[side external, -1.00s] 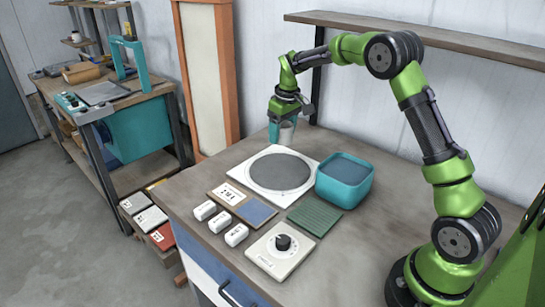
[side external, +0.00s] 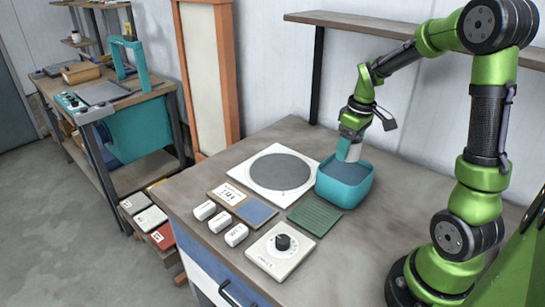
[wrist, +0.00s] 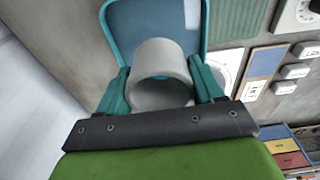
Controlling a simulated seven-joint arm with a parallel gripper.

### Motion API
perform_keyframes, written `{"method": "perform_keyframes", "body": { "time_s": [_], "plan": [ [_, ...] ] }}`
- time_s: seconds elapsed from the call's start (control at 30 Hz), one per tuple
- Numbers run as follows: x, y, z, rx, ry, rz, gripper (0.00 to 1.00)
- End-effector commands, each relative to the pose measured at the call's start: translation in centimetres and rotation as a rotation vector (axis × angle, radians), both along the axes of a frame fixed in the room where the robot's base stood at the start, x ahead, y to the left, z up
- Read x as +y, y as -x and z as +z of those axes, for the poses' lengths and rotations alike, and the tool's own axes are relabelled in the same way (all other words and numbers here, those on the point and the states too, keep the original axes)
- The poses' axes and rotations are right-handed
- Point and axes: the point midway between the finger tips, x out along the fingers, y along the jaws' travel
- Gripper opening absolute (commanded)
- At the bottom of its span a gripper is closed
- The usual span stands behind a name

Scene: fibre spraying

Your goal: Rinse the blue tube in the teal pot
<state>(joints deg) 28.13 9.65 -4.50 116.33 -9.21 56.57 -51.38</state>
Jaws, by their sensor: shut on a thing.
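My gripper (side external: 349,143) points down over the teal pot (side external: 344,192). Its teal fingers are shut on a pale grey, hollow tube (wrist: 164,60), one finger on each side in the wrist view. The tube looks grey-white, not blue. Its lower end (side external: 352,154) shows against the pot's dark blue inside; I cannot tell whether it is above the contents or dipped in them. The pot, standing on the bench, also shows behind the tube in the wrist view (wrist: 121,23). No other tube is seen.
Left of the pot is a white plate (side external: 302,157) with a grey disc (side external: 279,171). A green ribbed mat (side external: 314,215), a dial box (side external: 281,251), a blue-and-wood tray (side external: 258,211) and small labelled white blocks (side external: 220,222) lie in front. A shelf (side external: 400,33) runs behind.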

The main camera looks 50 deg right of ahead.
Motion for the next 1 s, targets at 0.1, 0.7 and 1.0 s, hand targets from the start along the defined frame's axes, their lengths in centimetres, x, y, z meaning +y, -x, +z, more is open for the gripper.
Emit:
{"method": "perform_keyframes", "body": {
  "time_s": [0.1, 0.7, 1.0],
  "plan": [
    [0.0, 0.0, -1.2, 0.003, -0.002, -0.001, 0.25],
    [0.0, 0.0, -7.3, 0.003, -0.003, -0.003, 0.25],
    [0.0, 0.0, -9.8, 0.003, -0.002, -0.002, 0.25]
  ]
}}
